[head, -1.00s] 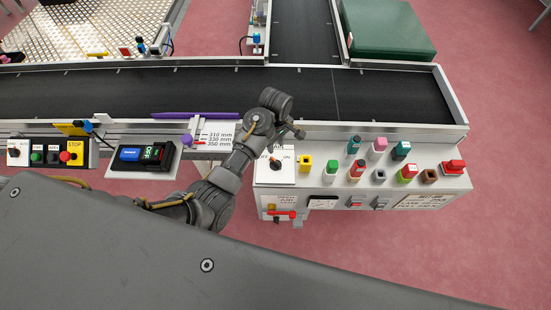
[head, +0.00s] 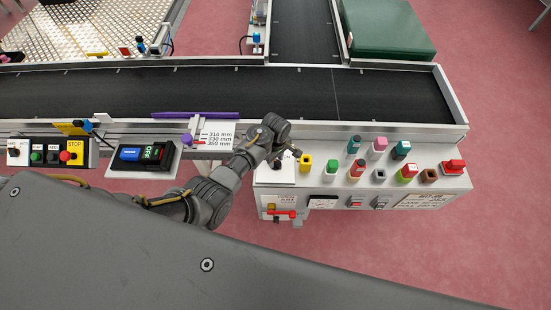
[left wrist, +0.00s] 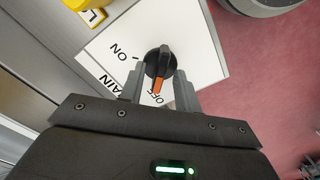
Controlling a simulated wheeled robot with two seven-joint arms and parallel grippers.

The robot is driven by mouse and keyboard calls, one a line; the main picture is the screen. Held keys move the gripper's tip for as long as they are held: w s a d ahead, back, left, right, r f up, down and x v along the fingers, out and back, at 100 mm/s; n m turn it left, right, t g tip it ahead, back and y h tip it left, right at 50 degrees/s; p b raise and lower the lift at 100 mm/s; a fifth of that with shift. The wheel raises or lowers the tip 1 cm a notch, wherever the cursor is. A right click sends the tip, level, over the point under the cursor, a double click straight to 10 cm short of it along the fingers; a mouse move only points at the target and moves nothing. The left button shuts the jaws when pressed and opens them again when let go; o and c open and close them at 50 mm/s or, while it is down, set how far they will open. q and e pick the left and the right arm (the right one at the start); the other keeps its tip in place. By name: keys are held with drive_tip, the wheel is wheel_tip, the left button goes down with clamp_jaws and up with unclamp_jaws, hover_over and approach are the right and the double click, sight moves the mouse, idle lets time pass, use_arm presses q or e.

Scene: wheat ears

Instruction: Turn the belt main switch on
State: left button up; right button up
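The belt main switch is a black rotary knob (left wrist: 160,62) with an orange pointer on a white plate (left wrist: 95,47) in the left wrist view. The orange pointer is at the OFF mark; the ON mark is to its upper left. My left gripper (left wrist: 159,76) is open, with one finger on each side of the knob's pointer end; I cannot tell whether they touch it. In the head view my left gripper (head: 285,158) is over the switch's white plate (head: 272,178) and hides the knob. My right gripper is in neither view.
A red-handled switch (head: 283,213) is on the panel's front face. The conveyor belt (head: 200,92) runs behind.

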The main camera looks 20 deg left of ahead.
use_arm(q)
drive_tip(key=shift+c, duration=0.3)
clamp_jaws()
drive_tip(key=m+p, duration=0.2)
drive_tip(key=m, duration=0.1)
drive_tip(key=shift+r, duration=0.15)
drive_tip(key=m+p, duration=0.1)
drive_tip(key=m, duration=0.3)
drive_tip(key=shift+p, duration=0.4)
drive_tip(key=m+p, duration=0.1)
drive_tip(key=m, duration=0.8)
drive_tip(key=shift+f+m+p, duration=0.2)
drive_tip(key=shift+m+p, duration=0.15)
drive_tip(key=shift+m, duration=0.55)
drive_tip(key=shift+s, duration=0.1)
